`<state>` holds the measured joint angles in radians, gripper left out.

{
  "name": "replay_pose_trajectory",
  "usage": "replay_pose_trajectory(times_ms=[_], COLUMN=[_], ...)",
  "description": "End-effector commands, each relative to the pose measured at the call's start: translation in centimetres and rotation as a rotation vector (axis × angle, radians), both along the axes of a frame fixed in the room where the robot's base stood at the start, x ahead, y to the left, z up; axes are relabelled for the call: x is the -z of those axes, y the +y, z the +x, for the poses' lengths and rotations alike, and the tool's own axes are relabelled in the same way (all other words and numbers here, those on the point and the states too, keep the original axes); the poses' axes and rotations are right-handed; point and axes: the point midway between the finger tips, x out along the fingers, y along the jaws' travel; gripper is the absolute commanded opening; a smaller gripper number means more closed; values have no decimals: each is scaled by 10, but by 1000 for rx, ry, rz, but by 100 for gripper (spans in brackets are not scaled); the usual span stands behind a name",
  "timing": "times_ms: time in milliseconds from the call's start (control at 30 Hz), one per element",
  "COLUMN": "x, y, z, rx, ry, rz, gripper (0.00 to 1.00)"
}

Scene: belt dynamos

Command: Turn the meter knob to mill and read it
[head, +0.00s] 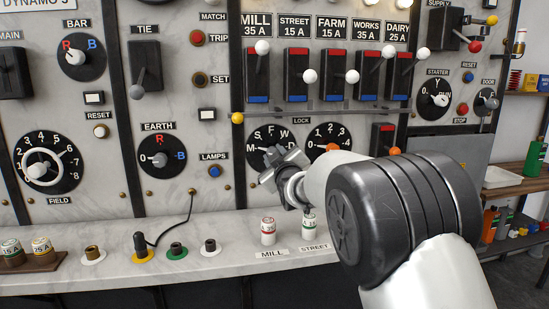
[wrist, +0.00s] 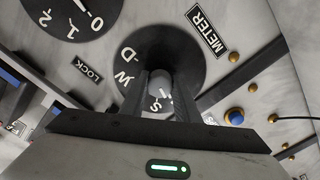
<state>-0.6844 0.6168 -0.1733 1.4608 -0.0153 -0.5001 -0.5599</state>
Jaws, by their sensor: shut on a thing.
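The meter dial (head: 255,137) is a black disc on the marble panel with white letters; M, S, F, W show around its upper edge. In the wrist view the dial (wrist: 187,48) lies beside a METER label (wrist: 207,32), and D, W and S are legible. My gripper (head: 272,156) covers its lower right in the head view. In the wrist view my gripper (wrist: 160,88) is shut on the grey meter knob (wrist: 159,81), one finger on each side. Which letter the knob points at is hard to tell. No meter face shows.
The lock dial (head: 328,137) is close on the right. Above stands a row of lever switches (head: 297,75), including one labelled MILL.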

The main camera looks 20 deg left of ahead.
Motion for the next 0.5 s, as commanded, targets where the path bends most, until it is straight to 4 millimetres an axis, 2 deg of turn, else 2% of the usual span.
replay_pose_trajectory(times_ms=[500], x=[-2], y=[0], z=[0], rx=[0], ry=[-70], rz=[-108], gripper=[6])
